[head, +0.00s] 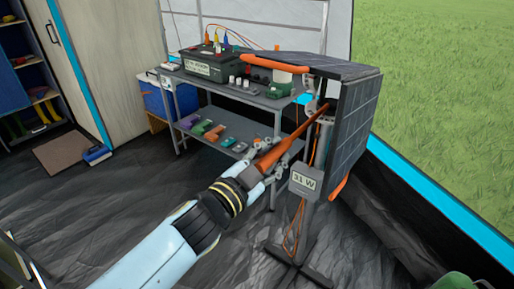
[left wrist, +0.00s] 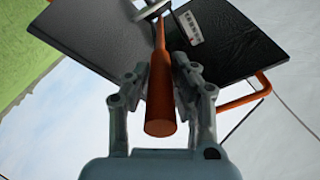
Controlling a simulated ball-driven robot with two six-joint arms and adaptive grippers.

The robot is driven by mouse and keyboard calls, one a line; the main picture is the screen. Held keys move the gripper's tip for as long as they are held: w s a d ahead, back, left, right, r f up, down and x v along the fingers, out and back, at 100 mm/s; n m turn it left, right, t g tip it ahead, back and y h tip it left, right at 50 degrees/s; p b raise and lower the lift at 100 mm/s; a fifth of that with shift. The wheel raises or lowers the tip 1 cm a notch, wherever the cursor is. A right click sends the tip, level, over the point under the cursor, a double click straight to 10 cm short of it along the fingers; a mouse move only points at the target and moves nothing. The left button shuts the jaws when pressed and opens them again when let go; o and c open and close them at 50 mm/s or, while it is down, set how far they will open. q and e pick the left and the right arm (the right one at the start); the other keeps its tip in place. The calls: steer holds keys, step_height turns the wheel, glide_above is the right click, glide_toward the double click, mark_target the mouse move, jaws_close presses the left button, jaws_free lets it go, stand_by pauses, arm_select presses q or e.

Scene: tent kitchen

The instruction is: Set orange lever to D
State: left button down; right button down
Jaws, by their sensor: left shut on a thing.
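The orange lever (head: 297,133) slants up and right from my left gripper (head: 268,160) to a bracket on the stand of a dark solar panel (head: 357,120). My left gripper is shut on the lever's thick handle end. In the left wrist view the lever (left wrist: 161,100) runs away from me between the two fingers of the left gripper (left wrist: 160,75), toward the panel's underside (left wrist: 98,45). A small white label (left wrist: 191,27) sits beside its far end; its marks are too small to read. No letter D is legible. My right gripper is out of view.
A grey box reading about "31 W" (head: 304,183) hangs on the stand below the lever. A metal bench (head: 245,95) behind holds a battery box (head: 213,65) and small parts. An orange bar (head: 271,62) edges the panel. Dark floor sheeting lies in front.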

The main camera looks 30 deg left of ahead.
arm_select(q)
steer(key=shift+d, duration=0.15)
steer(key=c, duration=1.2)
jaws_free()
steer(key=shift+o, duration=0.4)
steer(key=shift+s, duration=0.2)
steer(key=s+a, duration=0.2)
steer(key=s, duration=0.9)
steer(key=shift+s, duration=0.3)
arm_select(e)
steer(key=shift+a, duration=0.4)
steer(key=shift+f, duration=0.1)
